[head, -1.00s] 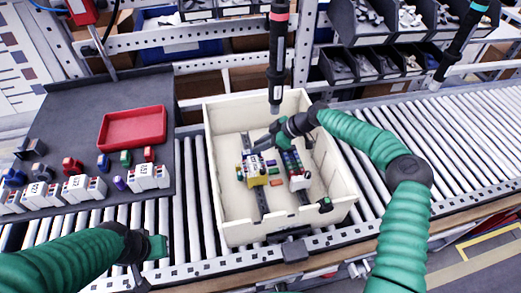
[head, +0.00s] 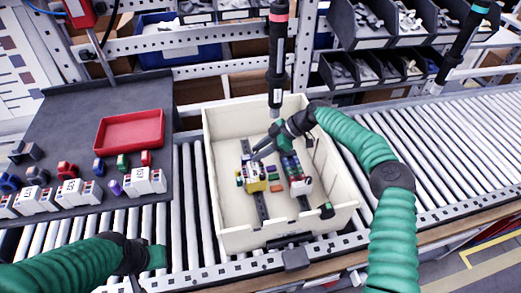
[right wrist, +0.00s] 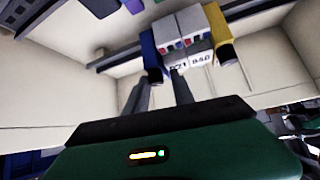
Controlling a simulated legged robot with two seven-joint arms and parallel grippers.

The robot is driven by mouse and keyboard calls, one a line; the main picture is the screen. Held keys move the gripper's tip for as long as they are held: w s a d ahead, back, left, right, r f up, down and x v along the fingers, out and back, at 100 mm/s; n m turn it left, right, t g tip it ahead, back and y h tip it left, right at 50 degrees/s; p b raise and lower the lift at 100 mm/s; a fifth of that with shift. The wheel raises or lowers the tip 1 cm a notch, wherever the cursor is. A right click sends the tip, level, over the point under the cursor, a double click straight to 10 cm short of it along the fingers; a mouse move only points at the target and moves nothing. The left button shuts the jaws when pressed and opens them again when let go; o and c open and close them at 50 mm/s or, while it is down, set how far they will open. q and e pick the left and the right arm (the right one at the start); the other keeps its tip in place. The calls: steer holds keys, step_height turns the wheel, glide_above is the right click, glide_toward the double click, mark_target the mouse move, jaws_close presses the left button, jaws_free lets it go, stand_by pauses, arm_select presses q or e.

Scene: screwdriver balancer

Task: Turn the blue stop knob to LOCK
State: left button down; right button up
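A row of white terminal modules (right wrist: 187,35) sits on a rail in the cream box (head: 231,228). In the right wrist view a blue stop (right wrist: 150,52) with a dark lower end is at the row's left end, and a yellow stop (right wrist: 219,36) is at the right. My right gripper (head: 256,157) is over the row in the head view. In its wrist view its two fingers (right wrist: 160,78) are apart, with the blue stop's lower end near their tips; contact cannot be told. The knob's markings are not readable. My left gripper (head: 156,257) is low at left, its fingers unclear.
A second rail row (head: 293,168) stands to the right in the box, with small coloured parts between. A hanging screwdriver (head: 277,60) is close behind my right gripper. A dark table (head: 60,130) at left holds a red tray (head: 130,116) and loose modules. Rollers (head: 440,140) at right are clear.

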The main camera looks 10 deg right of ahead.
steer(key=shift+o, duration=0.9)
steer(key=shift+w, duration=0.1)
steer(key=v, duration=1.6)
steer(key=shift+d+r, duration=0.25)
steer(key=shift+d, duration=0.05)
